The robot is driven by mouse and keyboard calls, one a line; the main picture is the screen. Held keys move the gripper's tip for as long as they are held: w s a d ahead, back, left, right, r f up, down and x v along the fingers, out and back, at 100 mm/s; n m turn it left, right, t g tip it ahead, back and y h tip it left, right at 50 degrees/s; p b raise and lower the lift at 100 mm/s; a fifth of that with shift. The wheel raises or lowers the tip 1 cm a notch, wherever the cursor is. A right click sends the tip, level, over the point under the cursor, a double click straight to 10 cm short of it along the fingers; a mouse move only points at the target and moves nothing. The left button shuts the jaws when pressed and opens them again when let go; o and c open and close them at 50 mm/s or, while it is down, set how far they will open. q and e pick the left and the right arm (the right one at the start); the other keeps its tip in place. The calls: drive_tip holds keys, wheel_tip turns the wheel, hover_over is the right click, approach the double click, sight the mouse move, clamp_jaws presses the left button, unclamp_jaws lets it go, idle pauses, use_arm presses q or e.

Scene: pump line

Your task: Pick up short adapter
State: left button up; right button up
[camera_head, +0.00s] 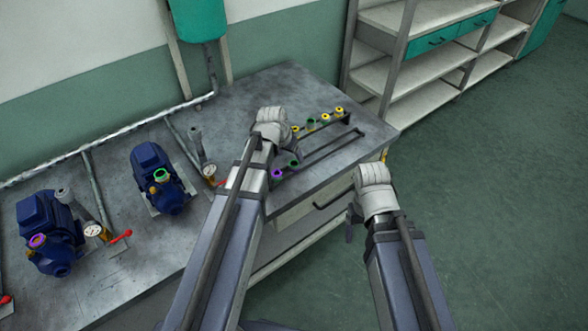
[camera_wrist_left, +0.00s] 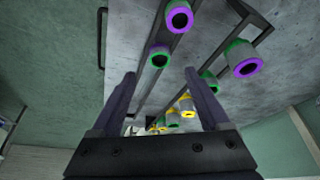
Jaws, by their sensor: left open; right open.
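Ring-topped adapters stand in two rows on the bench. In the head view, a purple-ringed adapter (camera_head: 277,174) and a green-ringed adapter (camera_head: 293,164) are in the near row. In the left wrist view, the near-row green one (camera_wrist_left: 159,58) lies ahead between my left fingertips, with the purple one (camera_wrist_left: 180,18) beyond. I cannot tell which is the short adapter. My left gripper (camera_head: 287,147) is over the rack, open and empty; its fingers also show in the wrist view (camera_wrist_left: 160,76). My right gripper (camera_head: 353,212) is open beyond the bench's front edge, partly hidden by its wrist.
The far row holds yellow-ringed adapters (camera_head: 339,110) and a green-ringed one (camera_head: 310,122); dark rails (camera_head: 325,148) run beside them. Two blue pumps (camera_head: 150,163) with gauges and red-handled valves stand left on the bench (camera_head: 275,85). Shelves (camera_head: 420,100) stand behind, right.

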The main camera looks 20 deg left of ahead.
sight(294, 163)
use_arm(q)
drive_tip(key=shift+b+x, duration=3)
drive_tip(key=shift+x, duration=0.6)
drive_tip(key=shift+r, duration=0.1)
drive_tip(key=shift+c, duration=0.4)
clamp_jaws()
